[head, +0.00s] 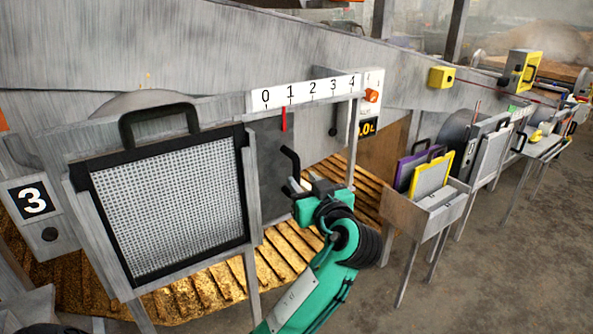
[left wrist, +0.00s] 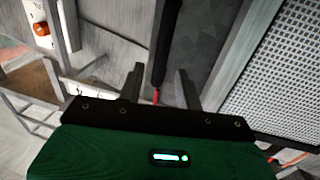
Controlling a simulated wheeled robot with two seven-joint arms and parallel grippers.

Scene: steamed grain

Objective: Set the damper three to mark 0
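A bent black handle (head: 291,160) sticks out from the plate. My left gripper (head: 306,188) is at the handle's lower end. In the left wrist view, the left gripper (left wrist: 160,88) has its fingers apart, with the black handle (left wrist: 165,45) showing between them. I cannot tell whether a finger touches it. My right gripper is not in view.
A black-framed mesh screen (head: 170,195) with a handle stands left of the plate. Wooden slats (head: 215,285) lie below. A metal stand (head: 425,212) with purple and yellow framed screens is on the right. The concrete floor (head: 480,290) is open at lower right.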

